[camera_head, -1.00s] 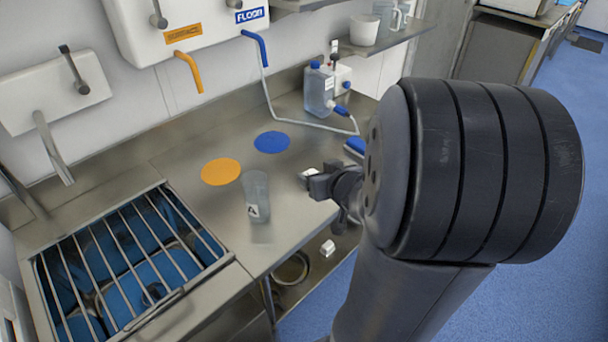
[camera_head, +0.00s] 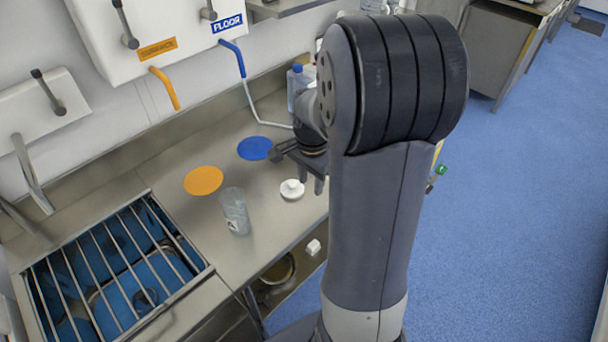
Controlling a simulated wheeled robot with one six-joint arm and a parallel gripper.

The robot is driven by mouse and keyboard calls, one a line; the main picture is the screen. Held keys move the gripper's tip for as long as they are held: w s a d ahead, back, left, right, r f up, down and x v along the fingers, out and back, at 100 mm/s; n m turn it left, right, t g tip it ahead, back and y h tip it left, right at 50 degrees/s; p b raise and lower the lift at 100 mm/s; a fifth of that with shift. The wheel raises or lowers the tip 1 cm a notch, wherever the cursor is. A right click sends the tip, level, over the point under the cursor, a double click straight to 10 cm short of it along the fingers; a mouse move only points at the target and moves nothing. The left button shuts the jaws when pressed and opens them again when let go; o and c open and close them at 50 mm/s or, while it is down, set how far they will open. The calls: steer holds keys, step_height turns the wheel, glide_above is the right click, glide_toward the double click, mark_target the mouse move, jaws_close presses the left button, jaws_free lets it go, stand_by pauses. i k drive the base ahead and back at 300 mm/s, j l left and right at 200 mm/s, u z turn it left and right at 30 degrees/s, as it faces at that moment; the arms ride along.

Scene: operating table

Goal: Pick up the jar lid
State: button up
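The jar lid (camera_head: 292,189) is white and round with a small raised knob. It lies on the steel counter, near its front edge, and shows in full. A clear jar (camera_head: 235,211) stands upright to its left with its top open. My gripper (camera_head: 298,168) is open and empty, with its dark fingers spread apart. In the picture it is just above and behind the lid, and it looks apart from it; its exact height is hard to tell. My arm hides part of the counter to the right.
An orange disc (camera_head: 203,180) and a blue disc (camera_head: 255,148) lie flat on the counter (camera_head: 200,230). A barred sink (camera_head: 110,270) is at the left. A bottle (camera_head: 299,82) stands at the back, partly hidden by my arm. A small white block (camera_head: 313,247) is below the counter edge.

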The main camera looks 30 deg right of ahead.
mark_target(291, 189)
steer(key=i+l+u, duration=0.15)
steer(key=l, duration=0.45)
steer(key=i+l+u, duration=0.15)
steer(key=l, duration=0.45)
steer(key=l+u, duration=0.15)
steer(key=l, duration=0.5)
steer(key=u, duration=1.3)
